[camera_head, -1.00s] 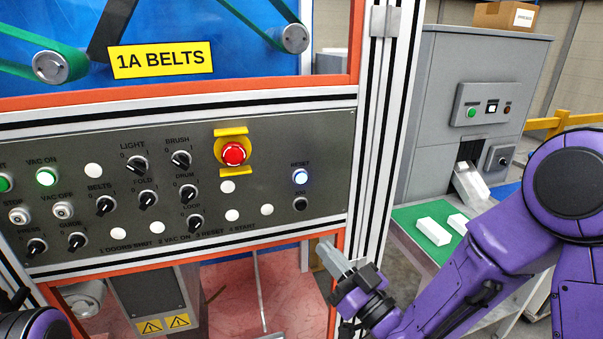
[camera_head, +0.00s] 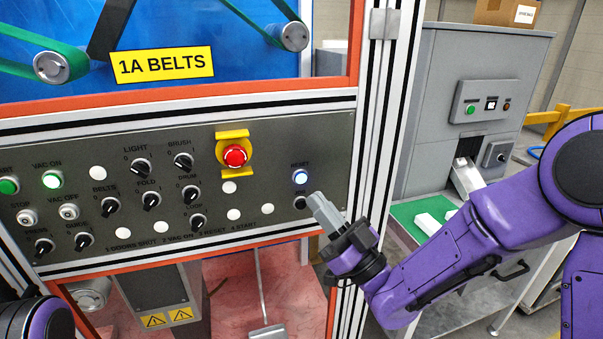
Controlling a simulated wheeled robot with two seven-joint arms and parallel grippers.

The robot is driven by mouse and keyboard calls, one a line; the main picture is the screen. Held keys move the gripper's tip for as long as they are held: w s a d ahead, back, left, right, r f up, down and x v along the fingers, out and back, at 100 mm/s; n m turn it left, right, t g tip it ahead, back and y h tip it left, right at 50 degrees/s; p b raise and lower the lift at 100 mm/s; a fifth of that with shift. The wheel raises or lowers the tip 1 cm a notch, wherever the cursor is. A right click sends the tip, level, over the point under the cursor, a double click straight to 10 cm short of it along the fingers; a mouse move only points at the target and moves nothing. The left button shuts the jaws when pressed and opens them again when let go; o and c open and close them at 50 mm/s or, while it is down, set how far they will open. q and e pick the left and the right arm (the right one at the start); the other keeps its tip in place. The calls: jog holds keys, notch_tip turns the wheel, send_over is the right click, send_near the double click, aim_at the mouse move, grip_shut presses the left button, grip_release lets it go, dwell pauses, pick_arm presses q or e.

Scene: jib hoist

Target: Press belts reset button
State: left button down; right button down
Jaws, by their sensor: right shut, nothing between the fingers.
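The reset button (camera_head: 300,177) is a round button lit white-blue, under the RESET label on the right side of the grey control panel (camera_head: 270,135). The black JOG button (camera_head: 300,203) sits just below it. My right gripper (camera_head: 318,203) is shut and empty. Its fingertips are just below and right of the reset button, beside the JOG button. I cannot tell whether they touch the panel. My left gripper is not in view; only part of my left arm shows at the bottom left.
A red emergency stop (camera_head: 235,156) with a yellow guard stands left of the reset button. Several black knobs fill the panel's left and middle. A metal frame post (camera_head: 383,110) rises right of the panel. A grey machine (camera_head: 480,70) stands behind at right.

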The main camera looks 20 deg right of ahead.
aim_at(310, 191)
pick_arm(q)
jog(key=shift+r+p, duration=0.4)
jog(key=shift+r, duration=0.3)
pick_arm(e)
jog(key=w, duration=0.5)
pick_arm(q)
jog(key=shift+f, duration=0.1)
pick_arm(e)
jog(key=shift+w, duration=0.1)
dwell(1.1)
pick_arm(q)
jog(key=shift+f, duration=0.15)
pick_arm(e)
jog(key=shift+w+a, duration=0.1)
jog(key=shift+w, duration=0.25)
